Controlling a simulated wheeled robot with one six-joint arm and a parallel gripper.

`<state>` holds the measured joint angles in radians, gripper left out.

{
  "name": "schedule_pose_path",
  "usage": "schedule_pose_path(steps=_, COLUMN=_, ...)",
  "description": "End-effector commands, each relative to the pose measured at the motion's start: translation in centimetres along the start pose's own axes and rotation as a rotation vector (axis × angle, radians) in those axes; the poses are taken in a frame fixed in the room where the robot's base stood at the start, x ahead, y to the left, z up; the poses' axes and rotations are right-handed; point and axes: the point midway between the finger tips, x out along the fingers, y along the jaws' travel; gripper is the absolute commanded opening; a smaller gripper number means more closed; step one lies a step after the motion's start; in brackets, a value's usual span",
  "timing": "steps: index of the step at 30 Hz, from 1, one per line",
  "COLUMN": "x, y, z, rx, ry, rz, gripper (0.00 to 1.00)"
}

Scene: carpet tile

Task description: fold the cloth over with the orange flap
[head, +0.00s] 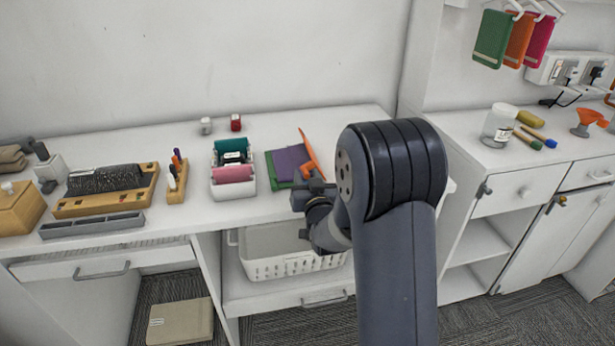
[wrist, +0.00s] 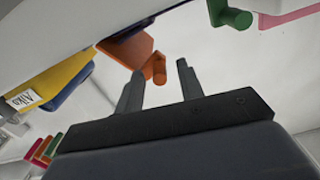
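The orange flap (head: 308,152) stands tilted up at the right side of a green piece (head: 271,168) on the counter, with the purple cloth (head: 288,160) beside it. In the wrist view an orange panel (wrist: 126,48) with a short orange knob (wrist: 155,68) shows ahead of my fingers. My gripper (wrist: 158,72) is open, and the knob appears between the fingertips; I cannot tell whether they touch it. In the head view my gripper (head: 305,188) is at the counter's front edge beside the cloth, its fingers partly hidden by my arm.
A white holder (head: 233,188) with teal and pink rolls stands left of the cloth. A white basket (head: 280,266) sits on the shelf below. A brush tray (head: 105,205) is farther left. Two small bottles stand behind, with bare counter around them. A jar (head: 499,126) is at right.

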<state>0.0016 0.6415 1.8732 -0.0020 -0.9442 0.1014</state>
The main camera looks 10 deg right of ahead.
Motion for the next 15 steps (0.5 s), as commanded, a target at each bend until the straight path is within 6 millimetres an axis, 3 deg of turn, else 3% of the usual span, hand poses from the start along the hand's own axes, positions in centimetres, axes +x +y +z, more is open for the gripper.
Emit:
schedule_pose_path(steps=7, x=0.04, y=0.00, z=0.02, rx=0.000, ry=0.000, rz=0.000, gripper=0.35)
schedule_pose_path(steps=15, x=0.03, y=0.01, z=0.01, rx=0.000, ry=0.000, rz=0.000, gripper=0.13)
